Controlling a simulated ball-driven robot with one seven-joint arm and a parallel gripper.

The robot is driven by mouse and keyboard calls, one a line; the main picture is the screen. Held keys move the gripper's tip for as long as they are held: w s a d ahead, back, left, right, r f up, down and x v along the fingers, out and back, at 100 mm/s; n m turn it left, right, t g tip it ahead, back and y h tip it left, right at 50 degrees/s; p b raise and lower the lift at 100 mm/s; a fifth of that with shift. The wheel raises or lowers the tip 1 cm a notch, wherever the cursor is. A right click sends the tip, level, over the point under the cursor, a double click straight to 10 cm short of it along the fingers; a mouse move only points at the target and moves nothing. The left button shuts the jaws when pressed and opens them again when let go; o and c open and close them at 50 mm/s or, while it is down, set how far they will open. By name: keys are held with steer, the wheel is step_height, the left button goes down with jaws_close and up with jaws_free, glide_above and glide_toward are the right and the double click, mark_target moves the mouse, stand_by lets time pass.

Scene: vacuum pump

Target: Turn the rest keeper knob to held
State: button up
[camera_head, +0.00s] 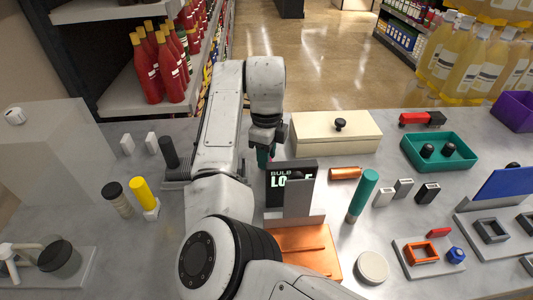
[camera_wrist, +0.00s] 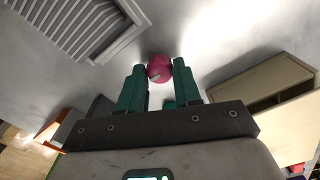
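In the wrist view, a round magenta knob (camera_wrist: 160,68) with a small pale mark on it sits at my gripper's (camera_wrist: 159,70) fingertips. One green finger is on each side of it. The fingers stand apart by about the knob's width; whether they press on it or leave a small gap cannot be told. In the head view, my gripper (camera_head: 264,158) points down at the bench, left of a dark display (camera_head: 280,172) reading "BULB LO…". The knob is hidden in that view. Any label for the held position is not visible.
A cream box (camera_head: 335,133) stands to the right of my gripper. A grey block stands before the display, with an orange block (camera_head: 305,245) nearer. A teal cylinder (camera_head: 363,195) and copper cylinder (camera_head: 345,174) are to the right. A slatted grey vent (camera_wrist: 85,25) lies near the knob.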

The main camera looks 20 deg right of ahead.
jaws_close()
steer(key=shift+r+n+p, duration=0.1)
steer(key=shift+n+p, duration=0.2)
steer(key=shift+p, duration=0.15)
steer(key=shift+r+n+p, duration=0.15)
steer(key=shift+n+p, duration=0.75)
steer(key=shift+p, duration=0.25)
steer(key=n+p, duration=0.4)
steer(key=shift+p, duration=0.4)
steer(key=n+p, duration=0.5)
steer(key=n, duration=0.1)
steer(key=shift+n, duration=0.4)
steer(key=n+p, duration=0.3)
steer(key=n, duration=0.1)
steer(key=shift+w+n, duration=0.15)
steer(key=shift+n, duration=0.15)
steer(key=shift+f+p, duration=0.2)
steer(key=shift+p, duration=0.1)
